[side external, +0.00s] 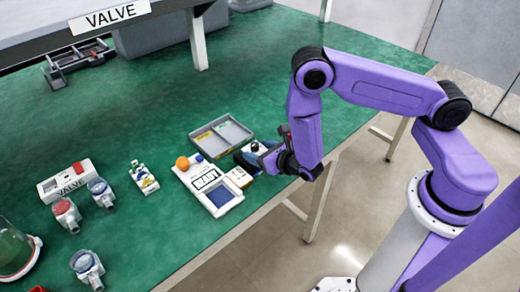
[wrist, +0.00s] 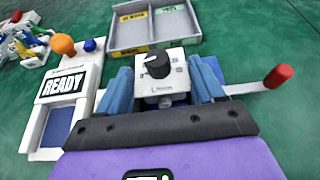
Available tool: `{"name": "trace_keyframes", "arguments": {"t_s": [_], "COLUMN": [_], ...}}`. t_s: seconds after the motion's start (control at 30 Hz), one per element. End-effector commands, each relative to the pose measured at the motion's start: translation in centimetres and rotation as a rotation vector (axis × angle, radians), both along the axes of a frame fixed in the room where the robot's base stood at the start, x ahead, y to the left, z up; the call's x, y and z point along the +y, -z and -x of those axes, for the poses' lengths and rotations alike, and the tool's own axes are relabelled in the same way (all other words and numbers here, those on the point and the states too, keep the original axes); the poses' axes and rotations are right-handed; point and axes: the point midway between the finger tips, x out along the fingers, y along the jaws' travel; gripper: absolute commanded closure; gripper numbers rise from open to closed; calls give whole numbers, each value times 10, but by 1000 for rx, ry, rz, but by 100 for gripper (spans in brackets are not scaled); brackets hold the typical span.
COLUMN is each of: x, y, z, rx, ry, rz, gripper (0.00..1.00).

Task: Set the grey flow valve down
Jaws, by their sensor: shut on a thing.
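The grey flow valve, a pale boxy body with a black knob on top (wrist: 165,88), sits between the blue finger pads of my gripper (wrist: 163,98) in the wrist view. The gripper is shut on it. In the side view my gripper (side external: 262,157) is low over the green table, just right of the READY board. The valve is mostly hidden there by the fingers. I cannot tell whether its underside touches the table. A grey lever with a red tip (wrist: 279,76) sticks out to the right of the gripper; I cannot tell what it belongs to.
The READY board (side external: 192,180) with an orange ball and blue knob stands close left. A grey tray (side external: 207,131) with labels lies behind. The table's front edge is near.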

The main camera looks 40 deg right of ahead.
Motion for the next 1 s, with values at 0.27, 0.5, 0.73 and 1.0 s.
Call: {"name": "trace_keyframes", "arguments": {"t_s": [0.27,0.5,0.73,1.0], "x": [0,0,0,2], "y": [3,3,-6,-25], "z": [0,0,0,38], "rx": [0,0,-1,3], "ry": [0,1,0,-8], "rz": [0,0,-1,3], "gripper": [9,7,7,7]}}
